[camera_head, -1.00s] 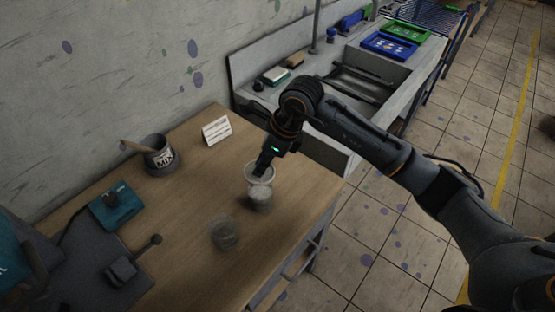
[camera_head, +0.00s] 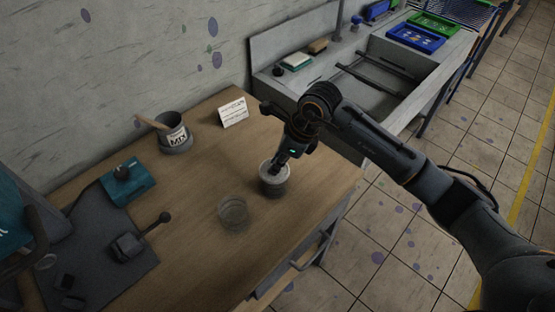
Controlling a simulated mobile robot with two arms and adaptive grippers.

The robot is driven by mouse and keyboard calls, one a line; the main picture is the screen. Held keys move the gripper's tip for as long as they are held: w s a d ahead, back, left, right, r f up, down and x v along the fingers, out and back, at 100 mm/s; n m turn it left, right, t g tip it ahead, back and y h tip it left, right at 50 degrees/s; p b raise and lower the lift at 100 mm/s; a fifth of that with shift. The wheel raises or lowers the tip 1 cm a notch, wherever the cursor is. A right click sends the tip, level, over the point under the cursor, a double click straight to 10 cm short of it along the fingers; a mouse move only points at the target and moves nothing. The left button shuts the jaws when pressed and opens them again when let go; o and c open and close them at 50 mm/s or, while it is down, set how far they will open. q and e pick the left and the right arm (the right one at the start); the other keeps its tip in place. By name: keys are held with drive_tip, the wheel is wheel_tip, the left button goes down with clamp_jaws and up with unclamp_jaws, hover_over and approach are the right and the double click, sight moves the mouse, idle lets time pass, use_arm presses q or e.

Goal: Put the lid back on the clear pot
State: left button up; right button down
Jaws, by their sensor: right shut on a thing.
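My right gripper (camera_head: 277,163) points down from the right arm and is shut on a pale round lid (camera_head: 268,171). The lid sits at the mouth of a greyish pot (camera_head: 275,186) on the wooden table. From this angle I cannot tell whether it is fully seated. A second, see-through pot (camera_head: 233,213) stands apart, nearer to me and a little left, with no lid visible on it. My left gripper is not in view.
A dark MIX tub (camera_head: 173,135) with a wooden stick and a white card (camera_head: 233,112) stand at the back of the wooden table (camera_head: 200,250). A teal box (camera_head: 128,185) and a dark mat (camera_head: 90,255) lie at left. A grey sink bench (camera_head: 375,75) stands behind.

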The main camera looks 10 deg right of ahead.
drive_tip(key=shift+b, duration=0.55)
idle(1.5)
drive_tip(key=shift+f+b, duration=0.2)
drive_tip(key=shift+b, duration=0.5)
idle(0.8)
idle(0.4)
drive_tip(key=c, duration=1.2)
unclamp_jaws()
drive_tip(key=shift+o, duration=0.4)
drive_tip(key=o, duration=0.4)
drive_tip(key=shift+o, duration=0.2)
drive_tip(key=shift+r, duration=0.15)
drive_tip(key=shift+r+p, duration=1.6)
drive_tip(key=shift+r, duration=1.8)
